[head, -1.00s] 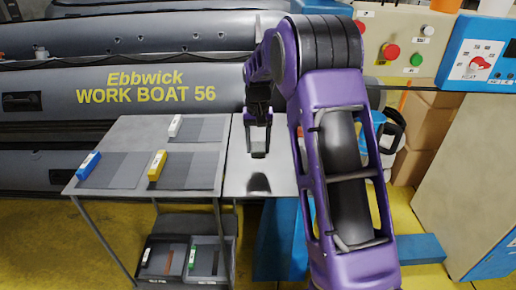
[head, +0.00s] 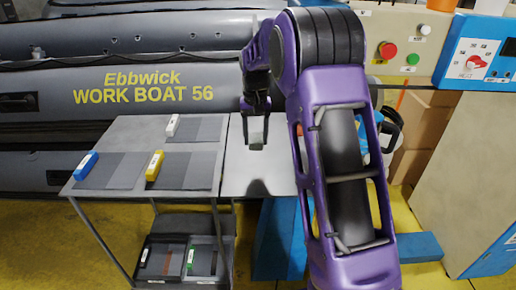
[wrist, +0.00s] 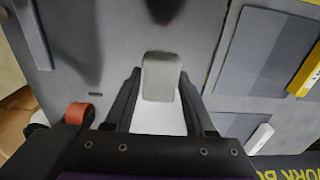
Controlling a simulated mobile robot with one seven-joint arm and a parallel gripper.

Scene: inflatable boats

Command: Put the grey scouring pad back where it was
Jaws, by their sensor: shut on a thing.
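The grey scouring pad (wrist: 161,78) is a light grey rounded block between my fingertips in the wrist view. My gripper (head: 256,138) is shut on it, with the pad (head: 256,131) pointing down in the head view. The gripper is above the pale grey bench top (head: 240,180), just right of the cart, and a dark shadow lies on the surface below. The pad appears clear of the surface.
The grey cart (head: 130,136) carries dark mats with a blue block (head: 86,165), a yellow block (head: 155,166) and a white block (head: 173,125). Dark trays (head: 180,280) stand on its lower shelf. The boat (head: 150,90) lies behind; a control panel (head: 405,45) stands at right.

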